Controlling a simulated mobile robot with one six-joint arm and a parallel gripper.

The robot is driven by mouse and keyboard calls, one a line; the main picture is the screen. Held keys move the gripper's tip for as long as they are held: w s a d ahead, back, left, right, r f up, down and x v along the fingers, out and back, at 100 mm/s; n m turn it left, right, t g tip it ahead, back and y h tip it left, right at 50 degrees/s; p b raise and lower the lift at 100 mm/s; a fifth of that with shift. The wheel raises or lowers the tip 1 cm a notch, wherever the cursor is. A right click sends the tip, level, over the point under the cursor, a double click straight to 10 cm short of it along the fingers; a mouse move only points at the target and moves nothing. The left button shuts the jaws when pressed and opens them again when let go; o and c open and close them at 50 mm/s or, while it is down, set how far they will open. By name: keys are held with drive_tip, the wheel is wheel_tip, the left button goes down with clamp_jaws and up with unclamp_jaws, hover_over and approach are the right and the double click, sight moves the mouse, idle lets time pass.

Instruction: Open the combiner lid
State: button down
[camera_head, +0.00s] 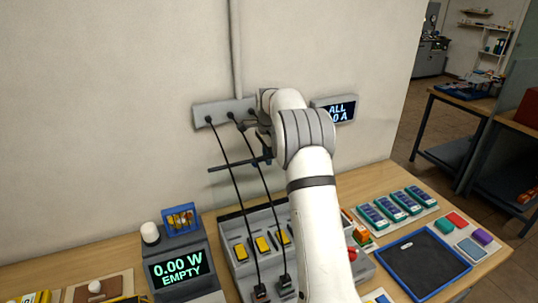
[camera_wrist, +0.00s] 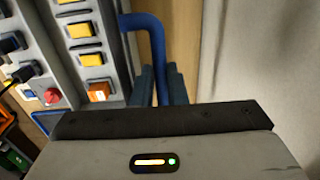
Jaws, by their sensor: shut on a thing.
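The combiner (camera_head: 238,262) is a grey box on the bench with yellow switches on its face. Its switches and red button also show at the left of the wrist view (camera_wrist: 113,50). A bent blue bar (camera_wrist: 156,45) runs from beside the box down between the fingers of my gripper (camera_wrist: 161,88), which is shut on it. In the head view my gripper (camera_head: 262,150) is high above the box, close to the wall. A dark blue bar (camera_head: 230,164) shows there, level and clear of the bench. I cannot make out a lid panel; my arm hides part of the box.
Two black cables run from a grey wall strip (camera_head: 222,112) to plugs at the box front. A meter (camera_head: 180,267) reading "0.00 W EMPTY" stands left. A blue-rimmed tray (camera_head: 391,283) and several teal modules (camera_head: 390,207) lie right. A wall display (camera_head: 338,111) is behind my arm.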

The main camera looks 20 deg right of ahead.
drive_tip(key=shift+f, duration=0.35)
drive_tip(key=c, duration=1.5)
unclamp_jaws()
drive_tip(key=shift+d+r, duration=0.1)
drive_tip(key=shift+r, duration=0.05)
drive_tip(key=shift+o, duration=0.2)
drive_tip(key=shift+w+r, duration=0.1)
drive_tip(key=shift+r, duration=0.5)
drive_tip(key=r, duration=0.2)
drive_tip(key=r+b, duration=0.1)
drive_tip(key=r, duration=0.3)
drive_tip(key=shift+s+r+b, duration=0.3)
drive_tip(key=shift+r, duration=0.1)
